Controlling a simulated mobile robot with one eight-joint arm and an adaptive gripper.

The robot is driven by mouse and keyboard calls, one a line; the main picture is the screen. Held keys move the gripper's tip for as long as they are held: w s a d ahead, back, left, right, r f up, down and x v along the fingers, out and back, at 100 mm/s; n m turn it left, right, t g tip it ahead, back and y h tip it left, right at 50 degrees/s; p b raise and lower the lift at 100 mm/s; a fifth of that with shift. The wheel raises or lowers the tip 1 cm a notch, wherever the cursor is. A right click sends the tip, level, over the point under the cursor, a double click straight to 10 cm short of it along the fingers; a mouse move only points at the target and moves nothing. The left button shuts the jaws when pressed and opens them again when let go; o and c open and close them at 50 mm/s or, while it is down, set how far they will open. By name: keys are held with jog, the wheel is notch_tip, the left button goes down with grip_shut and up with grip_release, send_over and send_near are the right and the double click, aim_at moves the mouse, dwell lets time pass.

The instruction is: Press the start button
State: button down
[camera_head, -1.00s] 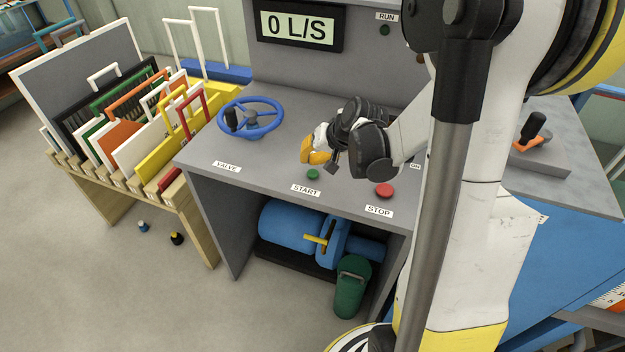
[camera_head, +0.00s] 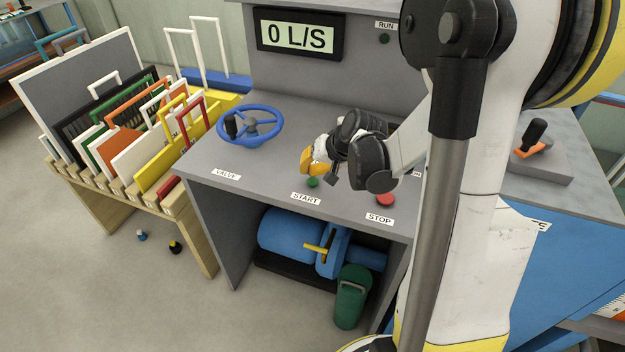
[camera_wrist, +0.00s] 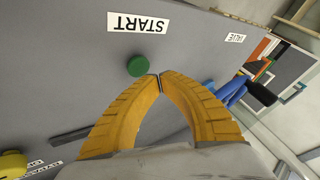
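The green start button (camera_head: 313,182) sits on the grey console top (camera_head: 262,170), just behind the START label (camera_head: 306,198). In the wrist view the green button (camera_wrist: 138,66) lies just beyond my fingertips, between them and the START label (camera_wrist: 139,23). My gripper (camera_head: 308,168) has yellow fingers, and in the wrist view its fingertips (camera_wrist: 157,86) meet with nothing between them. It hangs at the button in the head view; whether it touches the button I cannot tell. The display (camera_head: 299,37) reads 0 L/S.
A blue valve wheel (camera_head: 262,133) stands to the left on the console. A dark RUN lamp (camera_head: 384,39) is on the back panel. A rack of coloured panels (camera_head: 130,190) stands further left.

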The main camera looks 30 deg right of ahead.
aim_at(309, 179)
dwell(0.5)
jog(key=shift+f+b, duration=0.45)
jog(key=shift+f+b, duration=0.5)
jog(key=shift+f, duration=0.05)
dwell(0.5)
jog(key=shift+r+p, duration=0.8)
jog(key=shift+r, duration=0.25)
notch_tip(309, 179, up, 6)
jog(key=p, duration=0.4)
jog(key=shift+p, duration=0.3)
